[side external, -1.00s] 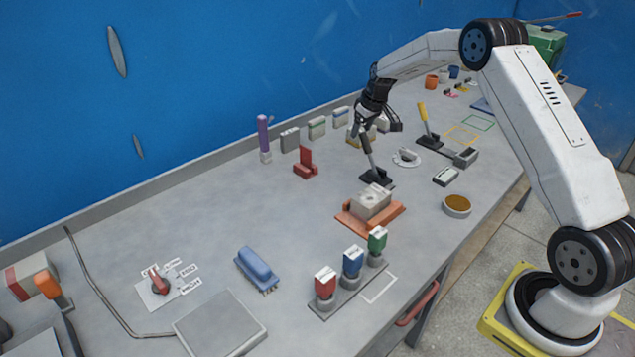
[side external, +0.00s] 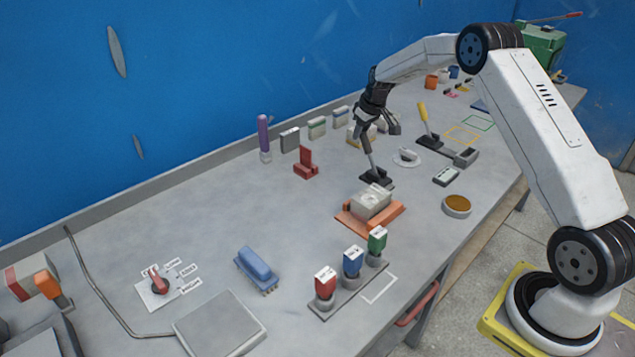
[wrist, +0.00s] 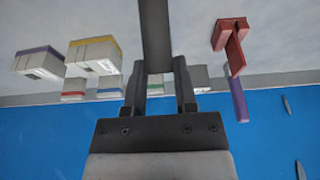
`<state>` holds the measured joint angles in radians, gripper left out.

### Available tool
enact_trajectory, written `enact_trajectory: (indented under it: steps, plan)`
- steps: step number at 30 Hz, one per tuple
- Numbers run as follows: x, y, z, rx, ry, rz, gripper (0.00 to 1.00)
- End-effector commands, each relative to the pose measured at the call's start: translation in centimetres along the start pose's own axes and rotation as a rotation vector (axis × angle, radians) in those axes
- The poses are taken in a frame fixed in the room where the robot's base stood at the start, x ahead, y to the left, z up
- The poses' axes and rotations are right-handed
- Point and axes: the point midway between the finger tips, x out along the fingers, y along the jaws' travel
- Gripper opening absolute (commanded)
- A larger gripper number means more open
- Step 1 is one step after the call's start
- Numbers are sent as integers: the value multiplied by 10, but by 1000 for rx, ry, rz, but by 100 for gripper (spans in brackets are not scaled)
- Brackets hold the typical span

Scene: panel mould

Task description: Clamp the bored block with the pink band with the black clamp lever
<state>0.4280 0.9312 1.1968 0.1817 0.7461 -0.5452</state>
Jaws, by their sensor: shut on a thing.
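A grey block with a round bore in its top (side external: 371,201) sits in an orange holder (side external: 355,222); I cannot make out a pink band on it. The black clamp lever (side external: 369,162) stands on a dark base (side external: 377,177) just behind the block, its handle raised and tilted slightly left. My gripper (side external: 363,136) is shut on the upper part of this lever. In the wrist view the dark handle (wrist: 155,35) runs up between the fingers of my gripper (wrist: 158,72). The fingers partly hide the handle's top.
A yellow-handled lever (side external: 427,124) and a white disc piece (side external: 406,157) are to the right.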

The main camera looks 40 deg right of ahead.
Motion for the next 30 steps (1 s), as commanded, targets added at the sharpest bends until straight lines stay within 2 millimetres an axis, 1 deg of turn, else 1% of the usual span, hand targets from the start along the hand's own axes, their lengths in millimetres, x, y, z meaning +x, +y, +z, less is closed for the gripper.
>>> enact_trajectory:
  steps: [14,30]
  plan:
    - [-11,0,10,0,-4,-2,0]
    - [-13,0,12,-1,-3,-2,0]
